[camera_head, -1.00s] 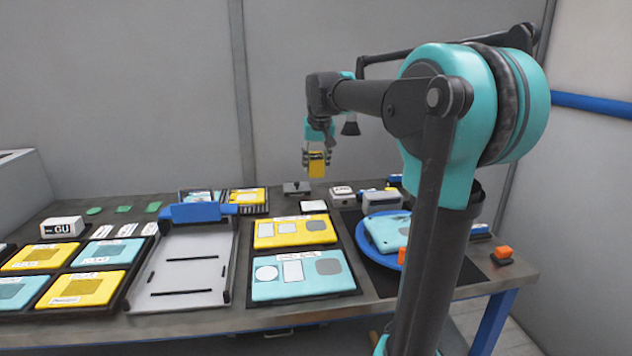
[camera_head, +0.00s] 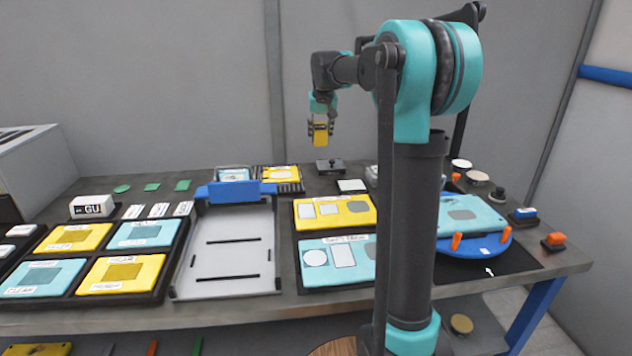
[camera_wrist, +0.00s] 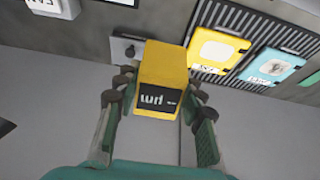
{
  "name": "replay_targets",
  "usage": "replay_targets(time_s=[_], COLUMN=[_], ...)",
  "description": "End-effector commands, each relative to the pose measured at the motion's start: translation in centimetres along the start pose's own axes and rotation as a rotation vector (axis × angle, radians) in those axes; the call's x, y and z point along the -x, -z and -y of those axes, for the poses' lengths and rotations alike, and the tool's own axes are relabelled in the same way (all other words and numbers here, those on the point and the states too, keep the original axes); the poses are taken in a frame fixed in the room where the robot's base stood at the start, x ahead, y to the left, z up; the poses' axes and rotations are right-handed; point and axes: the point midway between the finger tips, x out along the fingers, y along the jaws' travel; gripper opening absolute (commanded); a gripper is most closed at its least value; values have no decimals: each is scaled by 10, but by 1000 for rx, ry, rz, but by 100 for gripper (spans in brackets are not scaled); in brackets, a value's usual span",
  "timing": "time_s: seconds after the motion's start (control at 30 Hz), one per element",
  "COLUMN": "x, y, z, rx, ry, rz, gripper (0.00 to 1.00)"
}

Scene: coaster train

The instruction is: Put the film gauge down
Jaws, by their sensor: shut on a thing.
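The film gauge (camera_head: 320,134) is a small yellow box. In the wrist view it (camera_wrist: 163,80) shows a black label reading "µm", upside down in the picture. My gripper (camera_head: 320,128) is shut on it, the fingers (camera_wrist: 155,97) at its two sides. The gauge is held in the air above the back of the bench, apart from the surface. In the head view it appears just above and slightly left of a low dark block with a knob (camera_head: 330,166).
A white tray with a blue bar (camera_head: 228,250) lies mid-bench. Panels in a black frame (camera_head: 90,255) are to its left. Yellow and teal panels (camera_head: 335,213) are to its right. A blue turntable (camera_head: 470,246) stands at right. A ribbed rack (camera_wrist: 280,35) is near the gauge.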

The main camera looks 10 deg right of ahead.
Motion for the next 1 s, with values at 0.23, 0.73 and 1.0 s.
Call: replay_targets(time_s=[0.23, 0.73, 1.0], x=[-57, -125, -154], y=[-24, -52, -64], z=[0, 0, 0], rx=[0, 0, 0], ry=[0, 0, 0], rz=[0, 0, 0], gripper=[4, 4, 4])
